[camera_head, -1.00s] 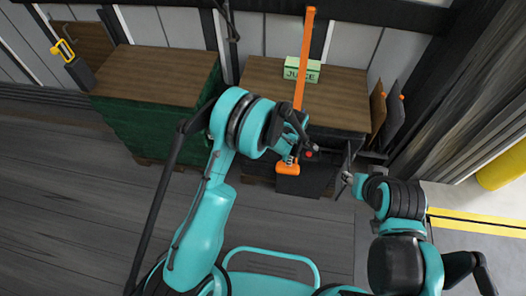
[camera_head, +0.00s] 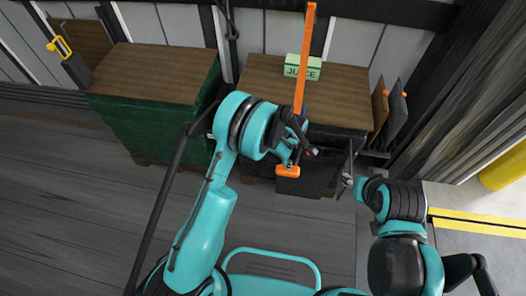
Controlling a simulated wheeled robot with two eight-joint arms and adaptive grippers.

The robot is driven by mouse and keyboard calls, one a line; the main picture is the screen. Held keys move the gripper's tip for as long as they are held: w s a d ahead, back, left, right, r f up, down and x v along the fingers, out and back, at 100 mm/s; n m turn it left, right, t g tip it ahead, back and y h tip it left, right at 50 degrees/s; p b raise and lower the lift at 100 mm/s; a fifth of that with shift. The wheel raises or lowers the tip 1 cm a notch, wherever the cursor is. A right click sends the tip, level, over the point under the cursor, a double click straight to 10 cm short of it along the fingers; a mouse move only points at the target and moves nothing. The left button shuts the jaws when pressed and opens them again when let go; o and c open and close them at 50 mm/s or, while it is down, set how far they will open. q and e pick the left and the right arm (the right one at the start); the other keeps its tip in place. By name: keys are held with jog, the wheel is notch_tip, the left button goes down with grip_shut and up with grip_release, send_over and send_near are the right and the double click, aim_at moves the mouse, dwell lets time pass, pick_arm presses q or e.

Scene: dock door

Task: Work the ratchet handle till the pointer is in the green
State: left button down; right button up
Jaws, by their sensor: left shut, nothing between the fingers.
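An orange strap (camera_head: 304,60) runs down over the wooden-topped load at the back. Below it, at the load's front, is an orange handle-like part (camera_head: 287,171), which looks like the ratchet handle. My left gripper (camera_head: 308,150) is shut and empty, just above and to the right of this orange part. I cannot tell whether it touches it. The arm's wrist covers part of the strap and the ratchet. My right gripper (camera_head: 347,178) is to the right of the orange part, apart from it; its jaw state is unclear. No pointer or green zone can be made out.
A green box labelled JUICE (camera_head: 302,67) stands on the load's wooden top (camera_head: 345,95). A green crate with a wooden top (camera_head: 155,75) stands to the left. Dark panels (camera_head: 394,112) lean at the right. Grey floor (camera_head: 90,190) lies open in front.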

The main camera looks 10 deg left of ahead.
pick_arm(q)
jog(key=shift+f, duration=1.15)
jog(key=shift+r+p, duration=1.4)
jog(key=shift+r, duration=1.8)
jog(key=shift+f, duration=0.15)
